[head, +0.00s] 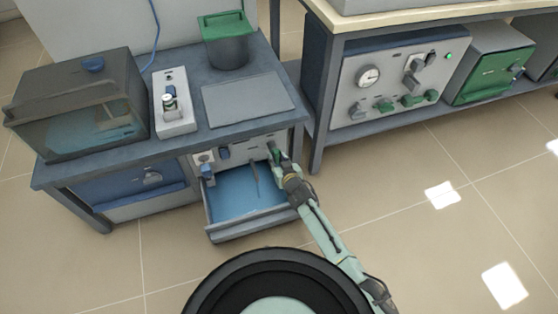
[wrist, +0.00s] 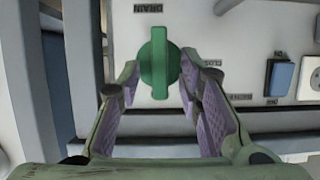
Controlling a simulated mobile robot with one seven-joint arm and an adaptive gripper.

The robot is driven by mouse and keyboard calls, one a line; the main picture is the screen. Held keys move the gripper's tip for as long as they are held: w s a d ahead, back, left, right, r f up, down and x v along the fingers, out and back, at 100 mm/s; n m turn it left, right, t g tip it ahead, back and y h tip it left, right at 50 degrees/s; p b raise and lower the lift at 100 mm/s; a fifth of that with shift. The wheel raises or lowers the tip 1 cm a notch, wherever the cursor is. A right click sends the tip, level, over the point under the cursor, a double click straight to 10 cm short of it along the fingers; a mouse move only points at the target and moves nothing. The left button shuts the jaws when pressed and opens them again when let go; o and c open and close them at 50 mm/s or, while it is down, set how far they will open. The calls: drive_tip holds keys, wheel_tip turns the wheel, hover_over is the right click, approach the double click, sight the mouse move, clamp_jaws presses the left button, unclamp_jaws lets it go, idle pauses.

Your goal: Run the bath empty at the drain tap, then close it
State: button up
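The green drain tap (wrist: 158,62) sits on a pale panel beside a label reading DRAIN, which appears upside down in the wrist view. Its grip bar stands vertical in that picture. My gripper (wrist: 158,85) is open, with one finger on each side of the tap; I cannot tell whether either finger touches it. In the head view my gripper (head: 277,157) is at the right end of the panel under the left bench, largely hiding the tap. A smoky clear tank (head: 72,112) with blue inside, possibly the bath, stands on the bench.
An open drawer-like tray (head: 228,212) with a blue inside lies below the panel, left of my arm. A blue switch (wrist: 281,78) is on the panel. A green-lidded bin (head: 226,52) stands on the bench. Floor is clear to the right.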

drive_tip(key=v, duration=1.2)
idle(0.3)
